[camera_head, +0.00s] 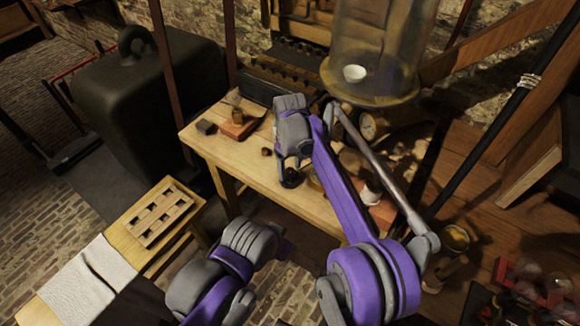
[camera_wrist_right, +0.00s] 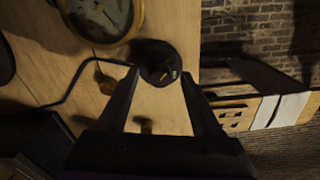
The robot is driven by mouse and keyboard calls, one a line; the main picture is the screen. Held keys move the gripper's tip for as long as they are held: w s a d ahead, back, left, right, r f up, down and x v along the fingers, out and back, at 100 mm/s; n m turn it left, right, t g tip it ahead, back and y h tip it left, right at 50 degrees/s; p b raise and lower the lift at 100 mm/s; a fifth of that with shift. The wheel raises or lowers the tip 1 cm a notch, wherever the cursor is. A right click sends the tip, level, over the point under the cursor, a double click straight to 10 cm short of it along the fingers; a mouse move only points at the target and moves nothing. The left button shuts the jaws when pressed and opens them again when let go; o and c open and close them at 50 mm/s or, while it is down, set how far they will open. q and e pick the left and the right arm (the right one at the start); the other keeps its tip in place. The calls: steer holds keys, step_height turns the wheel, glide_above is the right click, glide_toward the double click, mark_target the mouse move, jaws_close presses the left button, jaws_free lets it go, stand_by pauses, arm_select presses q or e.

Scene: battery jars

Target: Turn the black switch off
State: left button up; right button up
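The black switch (camera_wrist_right: 158,66) is a dark round piece with a small light lever on its face. It sits on the wooden table (camera_wrist_right: 165,107) near the table's edge. In the head view the black switch (camera_head: 291,180) is a dark spot directly below my right gripper (camera_head: 289,170), partly covered by it. In the right wrist view my right gripper (camera_wrist_right: 160,74) is open, with its two dark fingers apart and the switch just beyond and between their tips. Nothing is held. Contact with the switch cannot be told. Only links of my left arm show; its gripper is out of view.
A brass-rimmed dial (camera_wrist_right: 101,14) and a dark cable lie near the switch. A glass bell jar (camera_head: 372,55) stands behind the table. A brick-coloured block (camera_head: 240,129) is at the table's left. A lower bench holds a slotted wooden rack (camera_head: 159,217) and white cloth (camera_head: 88,282).

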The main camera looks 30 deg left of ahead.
mark_target(290, 170)
steer(key=shift+r, duration=0.1)
step_height(290, 170, up, 11)
steer(key=p, duration=0.1)
stand_by(0.5)
steer(key=shift+f, duration=0.2)
